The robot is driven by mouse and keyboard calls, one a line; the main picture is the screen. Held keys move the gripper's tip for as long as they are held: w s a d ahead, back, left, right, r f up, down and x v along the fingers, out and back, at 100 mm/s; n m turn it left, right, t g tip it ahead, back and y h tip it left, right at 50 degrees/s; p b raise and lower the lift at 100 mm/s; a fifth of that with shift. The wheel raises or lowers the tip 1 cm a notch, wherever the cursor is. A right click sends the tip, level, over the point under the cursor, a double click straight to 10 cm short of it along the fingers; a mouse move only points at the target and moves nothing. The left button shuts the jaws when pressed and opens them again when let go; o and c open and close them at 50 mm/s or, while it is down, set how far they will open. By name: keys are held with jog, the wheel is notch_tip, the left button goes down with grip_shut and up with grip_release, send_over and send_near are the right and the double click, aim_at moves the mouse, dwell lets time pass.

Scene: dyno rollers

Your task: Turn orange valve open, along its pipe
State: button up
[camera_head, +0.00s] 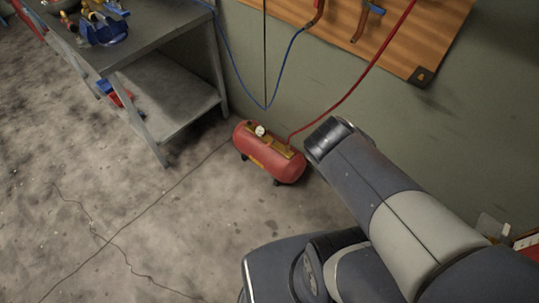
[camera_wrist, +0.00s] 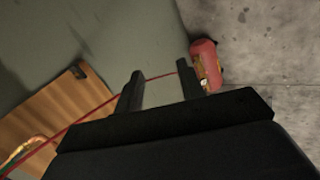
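I cannot make out an orange valve or its pipe for certain in either view. A red air tank (camera_head: 268,158) with a round gauge and yellowish parts on top stands on the floor by the wall; it also shows beyond my fingers in the wrist view (camera_wrist: 207,62). Any valve on it is too small to tell. My gripper (camera_wrist: 160,86) is open, its two dark fingers apart with nothing held between them. A red hose (camera_wrist: 95,112) passes behind the fingers. In the head view my arm hides the gripper.
A grey workbench (camera_head: 150,40) with a lower shelf stands at the upper left. A wooden tool board (camera_head: 410,35) hangs on the wall, with a red hose (camera_head: 350,92) and a blue hose (camera_head: 285,65) hanging nearby.

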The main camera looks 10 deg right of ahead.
jog(key=shift+f, duration=0.25)
jog(key=shift+c, duration=0.7)
jog(key=shift+g+y, duration=0.5)
jog(key=shift+g, duration=0.3)
jog(key=w+f+b, duration=0.3)
jog(key=f+b, duration=0.1)
jog(key=w+a+f+b, duration=0.1)
jog(key=w+f+b, duration=0.2)
jog(key=f+b, duration=0.2)
jog(key=w+a+f+b, duration=0.1)
jog(key=w+f+b, duration=0.2)
jog(key=f+b, duration=0.1)
jog(key=shift+a+f+b, duration=0.2)
jog(key=shift+f+b, duration=0.1)
jog(key=shift+f, duration=0.05)
grip_shut()
jog(key=w+a+f+g+y+b, duration=0.1)
jog(key=w+a+f+b, duration=0.2)
jog(key=f, duration=1.5)
jog(key=w+a+f+n+g+y+b, duration=0.1)
jog(key=w+a+f+b, duration=0.2)
jog(key=w+f+b, duration=0.7)
jog(key=w+a+f+g+y+b, duration=0.1)
jog(key=w+a+f+b, duration=0.3)
jog(key=f+b, duration=1.4)
notch_tip(320, 180, down, 8)
jog(key=shift+w+r+n+g+b, duration=0.2)
jog(key=shift+w+n+g+b, duration=0.25)
jog(key=shift+w, duration=0.8)
jog(key=shift+w, duration=0.1)
